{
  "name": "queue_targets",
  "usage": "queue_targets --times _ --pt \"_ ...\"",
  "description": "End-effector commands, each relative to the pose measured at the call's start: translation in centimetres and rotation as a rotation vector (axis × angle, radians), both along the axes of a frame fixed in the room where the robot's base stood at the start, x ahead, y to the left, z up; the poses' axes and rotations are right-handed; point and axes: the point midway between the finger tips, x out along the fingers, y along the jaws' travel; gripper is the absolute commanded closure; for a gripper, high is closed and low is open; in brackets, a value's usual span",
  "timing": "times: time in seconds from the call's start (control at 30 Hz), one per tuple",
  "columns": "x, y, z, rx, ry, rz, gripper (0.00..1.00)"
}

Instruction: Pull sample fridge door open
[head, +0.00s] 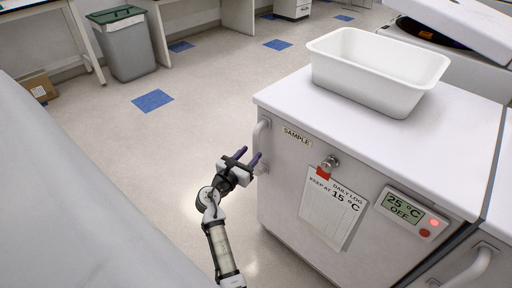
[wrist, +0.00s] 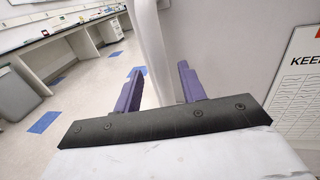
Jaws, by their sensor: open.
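The sample fridge (head: 288,205) is a white cabinet with a "SAMPLE" label (head: 296,135) at the top left of its closed door. Its white vertical door handle (head: 260,142) is on the door's left side. My gripper (head: 248,157) is at the handle, with its two purple fingers open and pointing towards it. In the wrist view the handle (wrist: 152,45) rises between the open fingers (wrist: 160,88), nearer the left one at the top. I cannot tell whether either finger touches it.
A white tub (head: 370,85) stands on the fridge top. A daily log sheet (head: 333,205), a lock (head: 330,162) and a display reading 25 °C OFF (head: 405,208) are on the front. A grey bin (head: 124,45) stands far left. The floor (head: 140,135) left of the fridge is clear.

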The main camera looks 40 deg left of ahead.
Motion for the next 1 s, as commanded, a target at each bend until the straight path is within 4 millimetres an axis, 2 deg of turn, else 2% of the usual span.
queue_targets --times 0.1,0.3,0.67,0.93,1.0 --pt "2.1 0.3 0.1 0.003 0.001 -0.001 0.59" --pt "4.1 0.5 0.0 0.002 0.0 -0.001 0.59" --pt "4.4 0.5 0.0 0.002 0.0 0.001 0.61" --pt "4.4 0.5 0.0 0.002 0.0 0.001 0.96" --pt "4.4 0.5 0.0 0.002 0.0 0.001 1.0"
